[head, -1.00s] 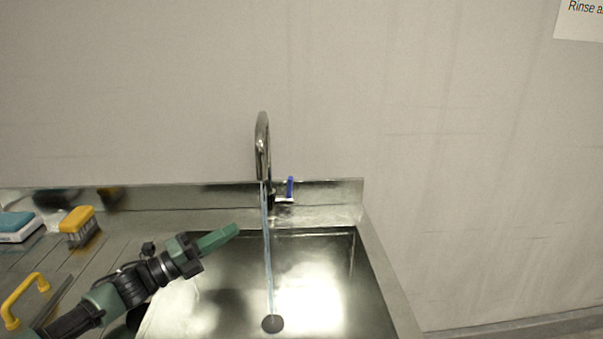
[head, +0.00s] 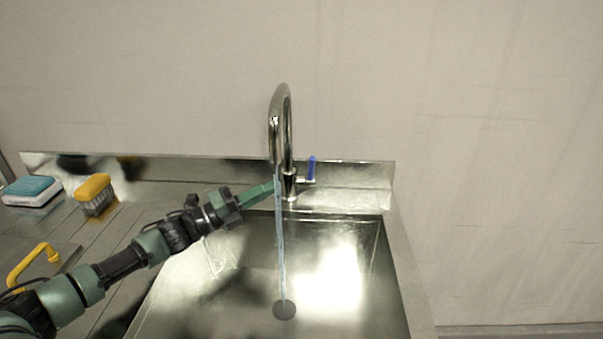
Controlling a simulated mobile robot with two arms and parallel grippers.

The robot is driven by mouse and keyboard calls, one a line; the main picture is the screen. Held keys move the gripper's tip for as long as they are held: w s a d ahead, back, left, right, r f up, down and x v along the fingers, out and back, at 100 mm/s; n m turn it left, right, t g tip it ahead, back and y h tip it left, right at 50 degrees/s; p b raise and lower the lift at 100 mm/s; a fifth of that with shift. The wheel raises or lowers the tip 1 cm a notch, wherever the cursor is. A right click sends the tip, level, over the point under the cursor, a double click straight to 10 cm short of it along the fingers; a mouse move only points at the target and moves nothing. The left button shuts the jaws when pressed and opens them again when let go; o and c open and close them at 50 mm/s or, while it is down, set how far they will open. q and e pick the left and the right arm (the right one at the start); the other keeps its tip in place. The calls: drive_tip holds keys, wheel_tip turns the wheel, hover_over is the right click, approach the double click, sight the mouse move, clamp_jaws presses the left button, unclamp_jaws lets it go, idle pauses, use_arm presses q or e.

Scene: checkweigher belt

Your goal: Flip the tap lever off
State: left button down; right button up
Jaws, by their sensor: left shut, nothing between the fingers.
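The tap (head: 283,125) is a tall curved metal spout at the back of the sink. Its blue lever (head: 311,167) stands upright on the right side of the tap body. A stream of water (head: 281,250) runs from the spout down to the drain. My left gripper (head: 272,188) is shut and empty, with its green fingertips just left of the tap and close to the water stream. The lever is on the other side of the tap, apart from the fingertips. I cannot tell whether the fingertips touch the stream. My right gripper is out of view.
The steel sink basin (head: 350,235) has a dark round drain (head: 284,310). On the left drainboard are a yellow brush (head: 93,190), a teal-topped sponge (head: 32,188) and a yellow handle (head: 30,265). A low backsplash (head: 355,177) runs behind the tap. The space above the basin's right side is clear.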

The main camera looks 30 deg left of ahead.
sight(310, 172)
use_arm(q)
drive_tip(key=p+x, duration=0.1)
drive_tip(key=x, duration=0.8)
drive_tip(key=shift+w+d+p, duration=0.15)
drive_tip(key=shift+d+p, duration=0.05)
drive_tip(key=shift+p, duration=0.15)
drive_tip(key=w+n+p, duration=0.1)
drive_tip(key=p, duration=0.1)
drive_tip(key=w+a+r+n+g+y+p, duration=0.1)
drive_tip(key=p, duration=0.1)
drive_tip(key=r+n+p, duration=0.1)
drive_tip(key=p, duration=0.1)
drive_tip(key=shift+w+a+n+g+y, duration=0.25)
drive_tip(key=shift+w+n+g+y, duration=0.05)
drive_tip(key=shift+w+y, duration=0.1)
